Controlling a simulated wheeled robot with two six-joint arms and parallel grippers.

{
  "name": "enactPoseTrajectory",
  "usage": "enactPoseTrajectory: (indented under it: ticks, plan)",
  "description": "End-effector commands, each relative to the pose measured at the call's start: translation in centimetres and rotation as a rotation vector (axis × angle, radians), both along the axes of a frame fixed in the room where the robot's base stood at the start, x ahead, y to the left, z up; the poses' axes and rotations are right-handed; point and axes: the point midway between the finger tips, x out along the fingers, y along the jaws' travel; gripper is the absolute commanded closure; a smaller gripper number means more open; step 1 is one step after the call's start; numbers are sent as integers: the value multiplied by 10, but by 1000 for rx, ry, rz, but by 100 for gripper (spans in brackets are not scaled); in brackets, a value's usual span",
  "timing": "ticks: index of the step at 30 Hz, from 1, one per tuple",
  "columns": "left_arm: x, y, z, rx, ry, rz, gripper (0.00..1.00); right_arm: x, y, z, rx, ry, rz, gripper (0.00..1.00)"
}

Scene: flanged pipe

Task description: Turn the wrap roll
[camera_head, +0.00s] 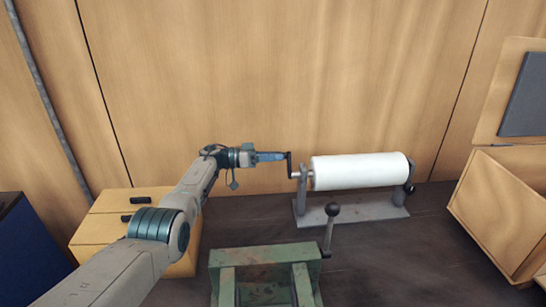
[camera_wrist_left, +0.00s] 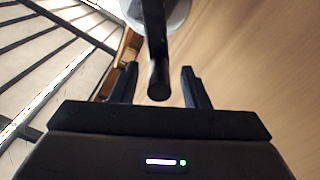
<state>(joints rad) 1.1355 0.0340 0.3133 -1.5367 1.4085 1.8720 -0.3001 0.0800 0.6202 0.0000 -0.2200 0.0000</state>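The white wrap roll (camera_head: 360,171) lies level on a grey stand (camera_head: 349,214) against the wooden wall. A dark crank (camera_head: 290,165) is at its left end. My left gripper (camera_head: 284,156) reaches in from the left, at the crank's upper end. In the left wrist view, the crank's dark handle (camera_wrist_left: 158,85) points at the camera between the two fingers of my left gripper (camera_wrist_left: 160,86). The fingers are open, with a gap on each side of the handle. Part of the roll's end (camera_wrist_left: 180,14) shows behind the crank. My right gripper is not in view.
A green vise-like fixture (camera_head: 265,257) with a ball-ended lever (camera_head: 328,228) stands in front. A yellow wooden box (camera_head: 100,228) is at left, partly behind my arm. An open wooden crate (camera_head: 496,215) stands at right. The dark tabletop (camera_head: 420,260) is clear between fixture and crate.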

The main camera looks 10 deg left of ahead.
Motion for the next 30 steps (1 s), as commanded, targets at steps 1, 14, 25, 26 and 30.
enactPoseTrajectory:
  ticks: [1,14,25,26,30]
  plan:
    - [0,0,0,0,-1,0,59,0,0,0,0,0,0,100]
    - [-10,54,-2,1,-2,2,59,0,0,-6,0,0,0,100]
    - [-14,73,0,0,0,-1,59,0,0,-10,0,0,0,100]
    - [-14,73,0,0,0,-1,59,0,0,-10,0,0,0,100]
    - [-14,73,0,0,0,0,59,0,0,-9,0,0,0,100]
